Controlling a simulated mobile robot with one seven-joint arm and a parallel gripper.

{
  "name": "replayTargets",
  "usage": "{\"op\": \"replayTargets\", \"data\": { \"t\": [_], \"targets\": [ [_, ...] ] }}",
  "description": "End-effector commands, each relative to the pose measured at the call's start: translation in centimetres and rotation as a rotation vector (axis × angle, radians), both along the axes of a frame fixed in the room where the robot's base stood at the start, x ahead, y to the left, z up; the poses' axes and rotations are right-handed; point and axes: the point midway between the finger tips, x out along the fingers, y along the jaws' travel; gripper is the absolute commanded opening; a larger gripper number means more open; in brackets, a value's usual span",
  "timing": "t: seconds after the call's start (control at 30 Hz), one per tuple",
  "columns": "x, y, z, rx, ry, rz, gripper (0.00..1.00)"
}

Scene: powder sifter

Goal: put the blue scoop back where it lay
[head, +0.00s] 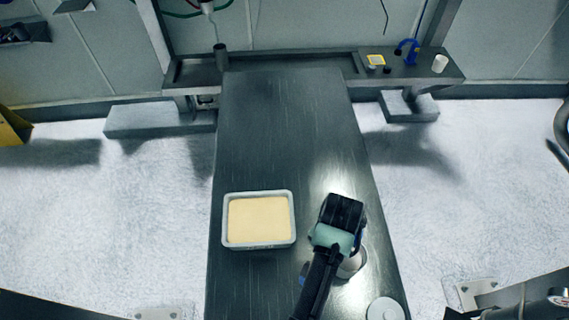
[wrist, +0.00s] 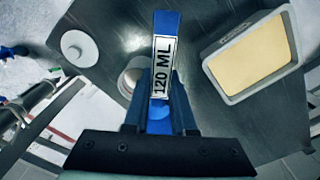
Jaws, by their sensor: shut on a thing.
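My gripper (head: 340,215) is over the near right part of the dark table. In the wrist view my gripper (wrist: 160,112) is shut on the handle of the blue scoop (wrist: 166,24), which bears a white "120 ML" label. Part of the scoop's blue shows below the fingers; its bowl is mostly hidden. In the head view my arm hides most of the scoop. I cannot tell whether the scoop touches the table.
A grey tray of pale powder (head: 226,243) stands left of my gripper. A round metal container (head: 355,268) is partly hidden beside my arm. A white round lid (head: 385,309) lies at the near right. The table's middle and far part (head: 285,130) are clear.

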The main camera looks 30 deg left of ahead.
Motion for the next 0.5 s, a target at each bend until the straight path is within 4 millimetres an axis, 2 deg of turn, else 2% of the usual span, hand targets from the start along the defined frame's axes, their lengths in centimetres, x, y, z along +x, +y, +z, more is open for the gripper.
{"op": "replayTargets", "data": {
  "t": [0.13,0.27,0.5],
  "targets": [
    [-0.1,0.2,-0.2,0.001,0.000,0.032,0.00],
    [-0.7,1.2,-0.9,0.002,0.000,0.173,0.00],
    [-2.9,4.0,-3.2,0.006,0.002,0.680,0.00]
  ]
}}
